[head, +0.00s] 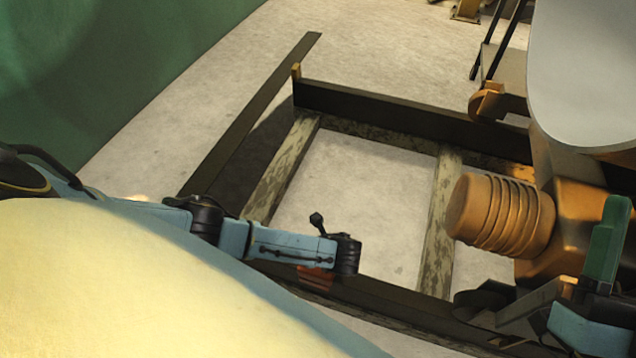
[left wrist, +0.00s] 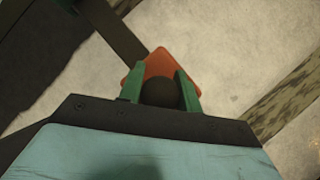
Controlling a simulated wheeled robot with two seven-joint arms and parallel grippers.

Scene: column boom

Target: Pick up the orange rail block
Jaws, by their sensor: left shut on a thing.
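The orange rail block (left wrist: 158,65) shows in the left wrist view as a tilted orange shape just past and between my left gripper's green fingers. A dark round knob stands in front of it, between the fingers. My left gripper (left wrist: 161,88) is shut on the block, seemingly by this knob. In the head view a red-orange part of the block (head: 316,279) shows below my left forearm, near the dark front rail; the left fingers are hidden there. My right gripper (head: 606,235) is at the right edge, with green finger parts showing; its opening is unclear.
A frame of dark rails (head: 400,112) and weathered crossbars (head: 437,220) lies on the pale floor (head: 350,200). A green wall (head: 90,70) is at upper left.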

